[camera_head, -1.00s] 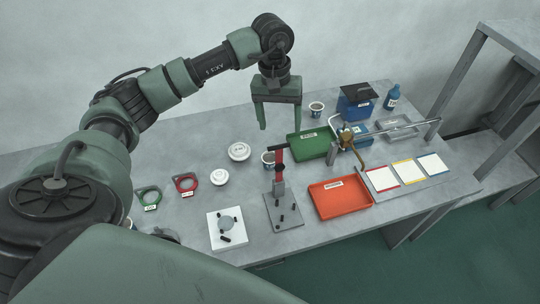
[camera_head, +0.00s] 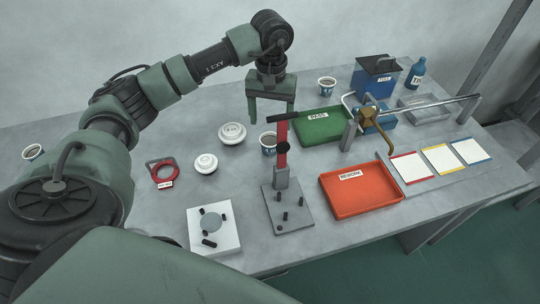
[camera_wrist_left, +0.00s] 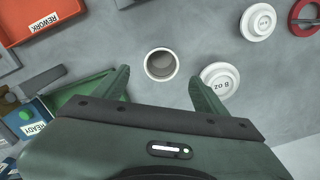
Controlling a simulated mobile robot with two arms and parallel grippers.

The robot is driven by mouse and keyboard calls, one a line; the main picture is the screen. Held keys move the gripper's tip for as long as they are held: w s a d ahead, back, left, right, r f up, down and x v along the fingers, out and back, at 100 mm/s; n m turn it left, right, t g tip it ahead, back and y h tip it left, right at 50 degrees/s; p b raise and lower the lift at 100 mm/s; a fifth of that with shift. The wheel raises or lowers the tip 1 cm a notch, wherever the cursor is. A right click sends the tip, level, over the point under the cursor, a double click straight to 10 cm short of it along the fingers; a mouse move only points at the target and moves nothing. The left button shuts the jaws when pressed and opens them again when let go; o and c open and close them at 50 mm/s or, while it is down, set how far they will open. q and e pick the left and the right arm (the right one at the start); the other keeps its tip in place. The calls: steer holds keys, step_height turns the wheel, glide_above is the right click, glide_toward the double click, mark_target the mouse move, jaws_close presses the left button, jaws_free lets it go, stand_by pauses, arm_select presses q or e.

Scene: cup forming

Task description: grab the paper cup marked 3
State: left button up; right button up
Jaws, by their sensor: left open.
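Three paper cups show in the head view: one (camera_head: 268,150) beside the red-levered press, one (camera_head: 326,83) behind the green tray, and one (camera_head: 33,152) at the far left, partly hidden by my arm. I cannot read a 3 on any of them. My left gripper (camera_head: 271,112) is open and empty, pointing down, above and behind the cup by the press. In the left wrist view, an upright open cup (camera_wrist_left: 161,64) lies just ahead of the gap between the spread fingertips (camera_wrist_left: 158,77), apart from both. My right gripper is not in view.
The press lever (camera_head: 282,132) stands close to the near cup. A green tray (camera_head: 318,122), an orange tray (camera_head: 361,191) and a brass-levered fixture (camera_head: 372,115) are to the right.

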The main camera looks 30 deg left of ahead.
mark_target(270, 140)
arm_select(q)
step_height(270, 140, down, 8)
steer(key=shift+s+a+r+p, duration=0.1)
steer(key=shift+r+p, duration=0.05)
steer(key=shift+p, duration=0.8)
steer(key=shift+f, duration=0.6)
steer(key=c, duration=1.4)
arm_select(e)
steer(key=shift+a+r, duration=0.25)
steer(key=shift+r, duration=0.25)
